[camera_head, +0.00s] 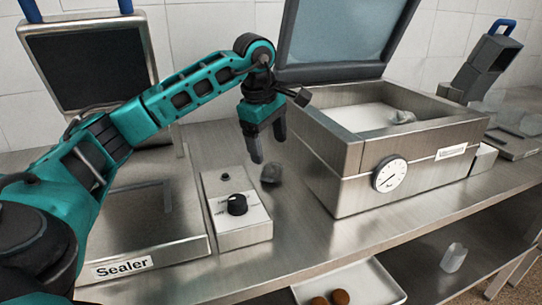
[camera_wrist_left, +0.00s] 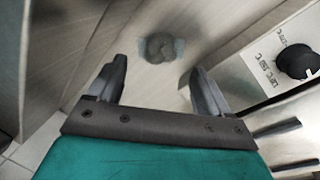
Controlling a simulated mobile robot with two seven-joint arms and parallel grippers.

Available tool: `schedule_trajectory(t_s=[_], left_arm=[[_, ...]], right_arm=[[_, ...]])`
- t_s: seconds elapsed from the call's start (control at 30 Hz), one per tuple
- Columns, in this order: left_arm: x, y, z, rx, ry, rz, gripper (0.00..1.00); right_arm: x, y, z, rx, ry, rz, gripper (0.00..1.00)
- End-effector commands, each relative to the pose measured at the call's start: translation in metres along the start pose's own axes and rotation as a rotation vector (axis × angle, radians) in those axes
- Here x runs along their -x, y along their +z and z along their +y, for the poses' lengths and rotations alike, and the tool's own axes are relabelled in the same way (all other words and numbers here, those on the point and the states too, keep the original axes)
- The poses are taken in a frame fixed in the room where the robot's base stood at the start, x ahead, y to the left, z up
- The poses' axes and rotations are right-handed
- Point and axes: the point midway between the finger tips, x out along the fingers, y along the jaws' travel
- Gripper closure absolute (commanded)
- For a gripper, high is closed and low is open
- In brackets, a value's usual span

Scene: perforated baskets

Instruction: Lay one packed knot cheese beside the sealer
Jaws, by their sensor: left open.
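A packed knot cheese (camera_head: 271,173), a small greyish clear-wrapped lump, lies on the steel counter between the sealer's control box and the vacuum chamber. The wrist view shows it (camera_wrist_left: 161,47) beyond and between the fingertips, apart from both. My left gripper (camera_head: 268,150) is open and empty, pointing down just above the cheese. It also shows in the left wrist view (camera_wrist_left: 158,85). The sealer (camera_head: 150,232), labelled "Sealer", has its lid raised and stands left of the cheese. Its control box (camera_head: 235,212) with a black knob is nearest. My right gripper is not in view.
The open steel chamber (camera_head: 345,160) with a round gauge stands right of my gripper; a small wrapped lump (camera_head: 403,117) lies inside. A white tray (camera_head: 370,282) with brown round pieces and a clear packed item (camera_head: 453,257) are on the lower shelf. The counter's front middle is clear.

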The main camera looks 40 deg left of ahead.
Motion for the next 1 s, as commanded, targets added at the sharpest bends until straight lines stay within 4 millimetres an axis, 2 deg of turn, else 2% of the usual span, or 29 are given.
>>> schedule_trajectory(t_s=[0.03,0.1,0.3,1.0], left_arm=[[0.014,0.000,0.001,0.000,0.005,-0.001,0.21],[0.026,0.000,0.001,0.000,0.004,-0.001,0.21],[0.046,0.000,0.000,0.000,0.001,0.000,0.21],[0.049,0.000,0.000,0.000,0.000,-0.001,0.21]], right_arm=[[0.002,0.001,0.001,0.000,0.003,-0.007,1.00],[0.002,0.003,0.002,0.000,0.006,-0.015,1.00],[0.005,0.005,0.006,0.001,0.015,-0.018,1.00],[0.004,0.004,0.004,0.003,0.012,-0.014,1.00]])
